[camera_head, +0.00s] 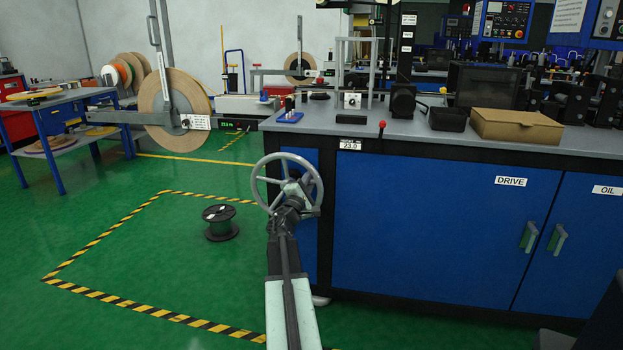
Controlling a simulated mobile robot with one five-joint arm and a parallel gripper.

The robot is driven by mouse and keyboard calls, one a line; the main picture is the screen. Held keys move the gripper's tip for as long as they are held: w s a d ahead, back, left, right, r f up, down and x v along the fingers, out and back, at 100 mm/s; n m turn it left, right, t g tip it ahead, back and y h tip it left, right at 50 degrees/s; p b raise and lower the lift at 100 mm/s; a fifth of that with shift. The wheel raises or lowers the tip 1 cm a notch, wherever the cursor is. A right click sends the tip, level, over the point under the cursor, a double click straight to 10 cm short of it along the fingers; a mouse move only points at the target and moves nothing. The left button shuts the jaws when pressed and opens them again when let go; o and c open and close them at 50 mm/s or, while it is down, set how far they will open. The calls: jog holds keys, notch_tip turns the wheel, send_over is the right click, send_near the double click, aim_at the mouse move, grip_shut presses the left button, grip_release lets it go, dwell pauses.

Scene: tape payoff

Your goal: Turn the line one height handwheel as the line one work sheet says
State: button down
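The grey spoked handwheel (262,164) is on the front left corner of the blue workbench. My arm reaches up from the bottom, and my gripper (294,193) overlaps the wheel's hub and lower right rim. Whether its fingers are open or shut on the wheel is hidden.
The bench cabinet (420,235) with DRIVE and OIL doors fills the right side. A cardboard box (515,126) and black tray (447,119) stand on top. A black spool (220,223) lies on the green floor within striped tape. A large tape reel (172,108) stands behind left.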

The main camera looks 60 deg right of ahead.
jog(key=shift+s, duration=0.1)
jog(key=c, duration=1.4)
grip_release()
jog(key=shift+f, duration=0.1)
jog(key=w+b+v, duration=0.1)
jog(key=b+v, duration=0.1)
jog(key=v, duration=0.5)
jog(key=shift+s+a, duration=0.3)
jog(key=shift+s, duration=0.25)
jog(key=shift+f, duration=0.1)
